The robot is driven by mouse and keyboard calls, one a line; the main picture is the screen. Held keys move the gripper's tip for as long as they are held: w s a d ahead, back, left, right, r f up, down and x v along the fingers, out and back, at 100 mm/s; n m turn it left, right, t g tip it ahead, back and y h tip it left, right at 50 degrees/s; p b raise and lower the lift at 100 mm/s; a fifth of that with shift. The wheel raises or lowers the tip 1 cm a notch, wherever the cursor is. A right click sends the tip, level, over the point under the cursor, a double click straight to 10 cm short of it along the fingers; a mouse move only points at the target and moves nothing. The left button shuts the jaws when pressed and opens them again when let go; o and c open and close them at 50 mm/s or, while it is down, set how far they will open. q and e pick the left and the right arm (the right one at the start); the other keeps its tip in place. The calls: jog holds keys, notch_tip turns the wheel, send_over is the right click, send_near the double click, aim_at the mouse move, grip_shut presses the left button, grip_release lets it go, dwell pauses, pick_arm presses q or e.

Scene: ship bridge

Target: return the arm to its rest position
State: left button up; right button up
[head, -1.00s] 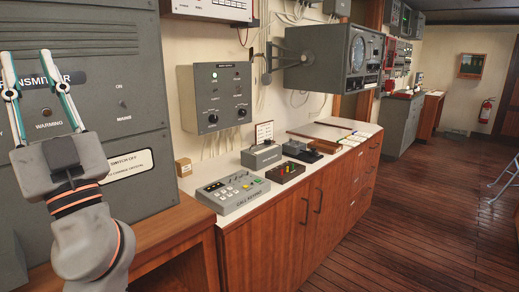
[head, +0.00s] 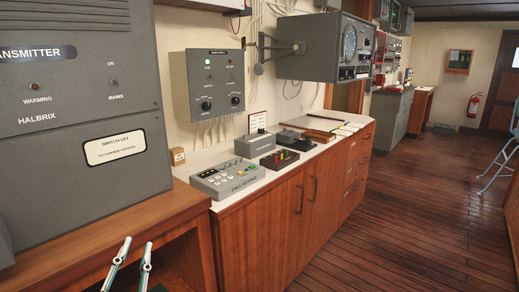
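My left gripper (head: 130,267) shows at the bottom left in the head view. Only its two light fingers with dark green edges are in the picture, pointing up. The fingers stand apart and nothing shows between them. The palm and the rest of my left arm are below the picture edge. The gripper is in front of the wooden desk (head: 95,250) under the grey transmitter cabinet (head: 75,185). My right gripper is not in view.
A wooden counter (head: 255,240) carries a call keypad (head: 228,179) and other small devices. A grey control box (head: 208,84) and a radar unit (head: 330,50) hang on the wall. A chair (head: 500,155) stands at the right edge. The plank floor (head: 400,220) between is clear.

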pick_arm(q)
jog(key=s+d+f+g+h+b, duration=0.1)
jog(key=s+f+g, duration=0.15)
jog(key=f, duration=0.55)
jog(key=s+d+f+m+g+h+b, duration=0.1)
jog(key=s+f, duration=0.2)
jog(key=f, duration=0.5)
jog(key=s+d+f+g+h+b, duration=0.1)
jog(key=s+d+f+g+h, duration=0.15)
jog(key=f, duration=0.55)
jog(key=s+d+f+g+b, duration=0.2)
jog(key=s+f+g, duration=0.2)
jog(key=s+f, duration=1.05)
notch_tip(320, 180, up, 6)
jog(key=p, duration=1.2)
jog(key=shift+s+r+n+h+p, duration=0.2)
jog(key=shift+s+n+h+p, duration=0.1)
jog(key=shift+h+p, duration=0.15)
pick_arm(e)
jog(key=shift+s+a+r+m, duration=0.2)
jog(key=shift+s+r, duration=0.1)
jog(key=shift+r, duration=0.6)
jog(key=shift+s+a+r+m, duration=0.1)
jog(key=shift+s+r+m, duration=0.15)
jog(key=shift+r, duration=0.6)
pick_arm(q)
jog(key=shift+w+d+r, duration=0.1)
jog(key=shift+w+r, duration=0.05)
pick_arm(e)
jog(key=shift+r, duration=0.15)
